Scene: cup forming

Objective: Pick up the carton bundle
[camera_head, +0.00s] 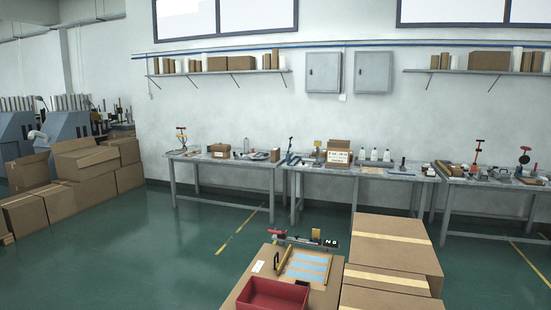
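Nothing in view is clearly marked as the carton bundle. On a small brown worktop (332,290) at the bottom centre lie flat light-blue strips (308,268) beside a yellow rail (285,262); I cannot tell whether these are the bundle. Large taped cardboard boxes (405,246) stand stacked just right of the worktop. Neither of my grippers shows in the head view.
A red bin (272,296) sits at the worktop's front, with a small device with a dark display (329,243) at its back edge. Workbenches with tools (232,160) line the far wall. More cartons (88,160) are piled at left. Green floor (165,240) is clear left of the worktop.

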